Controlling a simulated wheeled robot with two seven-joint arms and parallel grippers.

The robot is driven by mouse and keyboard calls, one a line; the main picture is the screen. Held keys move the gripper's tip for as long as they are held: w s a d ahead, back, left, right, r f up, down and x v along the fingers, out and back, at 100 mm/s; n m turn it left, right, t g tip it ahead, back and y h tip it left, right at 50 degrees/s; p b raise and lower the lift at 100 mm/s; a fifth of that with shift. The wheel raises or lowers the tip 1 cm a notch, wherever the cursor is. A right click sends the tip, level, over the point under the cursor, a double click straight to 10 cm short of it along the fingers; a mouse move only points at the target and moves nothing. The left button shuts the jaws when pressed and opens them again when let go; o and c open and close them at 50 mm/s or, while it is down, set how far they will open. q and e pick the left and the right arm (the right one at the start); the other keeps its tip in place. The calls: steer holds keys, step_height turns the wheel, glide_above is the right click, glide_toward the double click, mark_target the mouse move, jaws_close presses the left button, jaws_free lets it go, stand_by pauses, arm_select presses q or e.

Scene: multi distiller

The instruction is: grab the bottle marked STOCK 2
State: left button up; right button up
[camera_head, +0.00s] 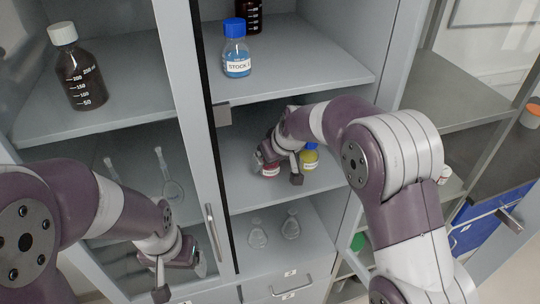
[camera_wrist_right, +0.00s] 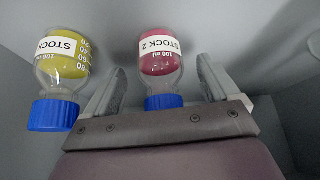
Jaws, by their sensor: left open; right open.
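The STOCK 2 bottle (camera_wrist_right: 160,55) holds pink-red liquid and has a blue cap. In the right wrist view it appears between the two spread fingers of my right gripper (camera_wrist_right: 160,88), with its cap near the palm; I see no finger closed on it. In the head view, the bottle (camera_head: 271,169) is on the middle shelf, largely hidden by my right gripper (camera_head: 278,168). My left gripper (camera_head: 180,278) is open and empty at the lower left, in front of the cabinet.
A yellow bottle (camera_wrist_right: 66,60) with a blue cap stands beside the STOCK 2 bottle, close to one finger. A blue-liquid STOCK bottle (camera_head: 236,50) and a dark bottle (camera_head: 249,14) stand on the shelf above. Glass flasks (camera_head: 291,226) sit below. A cabinet door handle (camera_head: 212,232) is near my left gripper.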

steer(key=shift+x, duration=0.8)
steer(key=shift+r, duration=0.15)
steer(key=c, duration=1.2)
steer(key=shift+c, duration=0.5)
